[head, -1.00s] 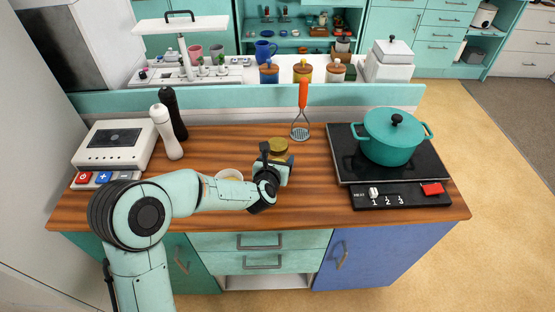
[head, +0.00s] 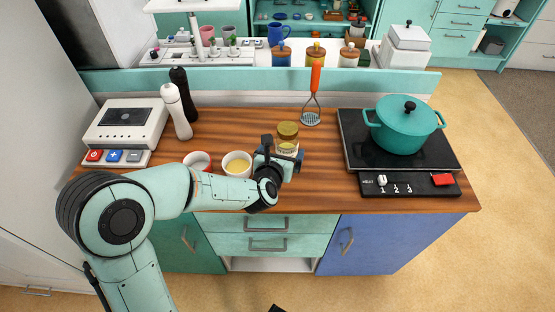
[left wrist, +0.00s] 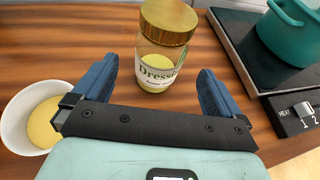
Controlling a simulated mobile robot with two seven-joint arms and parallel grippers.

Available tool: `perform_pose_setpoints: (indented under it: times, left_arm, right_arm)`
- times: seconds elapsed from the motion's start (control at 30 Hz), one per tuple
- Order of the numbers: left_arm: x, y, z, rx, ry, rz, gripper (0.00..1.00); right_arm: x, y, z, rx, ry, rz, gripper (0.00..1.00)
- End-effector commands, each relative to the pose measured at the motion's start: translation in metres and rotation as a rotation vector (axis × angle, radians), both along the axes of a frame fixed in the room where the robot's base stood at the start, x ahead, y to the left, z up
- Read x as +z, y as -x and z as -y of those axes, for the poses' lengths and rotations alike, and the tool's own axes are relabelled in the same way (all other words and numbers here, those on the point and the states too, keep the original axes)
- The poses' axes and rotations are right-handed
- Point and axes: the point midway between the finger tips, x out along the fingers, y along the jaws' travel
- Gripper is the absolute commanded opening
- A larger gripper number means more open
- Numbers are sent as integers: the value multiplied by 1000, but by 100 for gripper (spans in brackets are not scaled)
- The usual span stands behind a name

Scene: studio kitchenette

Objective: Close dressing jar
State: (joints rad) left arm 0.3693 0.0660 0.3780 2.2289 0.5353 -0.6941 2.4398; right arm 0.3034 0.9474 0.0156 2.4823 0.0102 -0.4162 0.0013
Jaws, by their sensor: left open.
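The dressing jar (head: 287,147) stands upright on the wooden counter, with a gold lid (head: 288,129) at its top. In the left wrist view the jar (left wrist: 157,68) shows a white "Dressing" label, and yellow contents below the gold lid (left wrist: 168,20). I cannot tell whether the lid is fully seated. My left gripper (head: 283,152) is open at the near side of the jar. In the left wrist view its blue fingers (left wrist: 158,68) stand apart to either side of the jar, with gaps visible. My right gripper is not clearly in view.
A masher (head: 311,110) is behind the jar. A teal pot (head: 403,128) sits on the hob at right. Pepper and salt mills (head: 178,112) stand at left.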

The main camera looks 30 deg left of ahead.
Motion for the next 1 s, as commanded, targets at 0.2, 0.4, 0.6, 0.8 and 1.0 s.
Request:
perform_pose_setpoints:
  times: [0.2,0.4,0.6,0.8,1.0]
  left_arm:
    - [16,35,11,-1,0,2,99]
    - [21,48,14,0,1,-1,99]
    - [21,49,14,1,2,0,99]
    - [21,49,14,0,1,-1,99]
    - [21,49,14,0,1,-1,99]
  right_arm:
    - [0,0,0,0,-1,1,91]
    - [0,0,0,0,-1,1,91]
    - [0,0,0,0,0,1,91]
    - [0,0,0,0,0,1,91]
    - [0,0,0,0,0,1,91]
